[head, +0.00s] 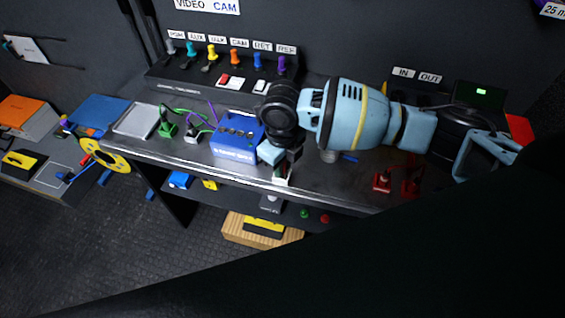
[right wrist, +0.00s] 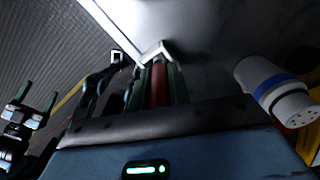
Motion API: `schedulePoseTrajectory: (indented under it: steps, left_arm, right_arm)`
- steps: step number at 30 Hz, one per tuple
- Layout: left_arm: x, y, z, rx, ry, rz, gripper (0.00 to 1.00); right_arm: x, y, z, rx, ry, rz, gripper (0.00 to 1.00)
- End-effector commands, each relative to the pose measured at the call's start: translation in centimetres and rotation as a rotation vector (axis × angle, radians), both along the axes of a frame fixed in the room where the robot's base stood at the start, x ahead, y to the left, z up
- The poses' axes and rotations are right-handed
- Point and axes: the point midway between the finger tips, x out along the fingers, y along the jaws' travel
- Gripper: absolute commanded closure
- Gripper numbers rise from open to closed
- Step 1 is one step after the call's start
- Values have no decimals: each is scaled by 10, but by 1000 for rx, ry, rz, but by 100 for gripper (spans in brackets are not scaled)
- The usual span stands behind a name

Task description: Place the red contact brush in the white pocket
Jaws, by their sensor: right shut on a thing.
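The red contact brush (right wrist: 158,84) is between the green-padded fingers of my right gripper (right wrist: 155,88) in the right wrist view. In the head view my right gripper (head: 284,160) points down at the desk's front edge; the brush is hidden or too small to make out there. The white pocket (head: 282,178) shows as a small pale patch just below the gripper. In the right wrist view a white angled rim (right wrist: 153,50), seemingly the pocket's, lies just beyond the fingertips; I cannot tell whether the brush is inside it. My left gripper (right wrist: 36,100) appears open, with its green fingers apart.
A blue box (head: 236,140) stands on the desk left of my right gripper. A grey-white cylinder with a blue band (right wrist: 277,90) is right of the fingers. Two red items (head: 382,182) sit further right. A lower shelf (head: 230,204) holds small parts.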

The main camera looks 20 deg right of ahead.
Motion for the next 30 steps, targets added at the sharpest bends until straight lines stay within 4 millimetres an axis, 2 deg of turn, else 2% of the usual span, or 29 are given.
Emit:
schedulePoseTrajectory:
  steps: [9,10,14,23,26,30]
  left_arm:
    - [-2,0,-2,-1,4,1,29]
    - [-1,0,-2,-1,4,1,29]
    - [-1,-1,-2,-1,3,2,29]
    - [-1,-1,-1,-2,3,3,29]
    - [1,-1,1,-2,-1,2,29]
    - [2,-1,2,-2,-5,3,29]
  right_arm:
    - [0,0,-5,-1,1,0,100]
    - [0,0,-4,-1,1,0,78]
    - [0,0,-3,0,0,0,61]
    - [0,0,-2,0,0,0,60]
    - [0,0,4,1,-2,0,60]
    - [1,0,24,2,-5,0,60]
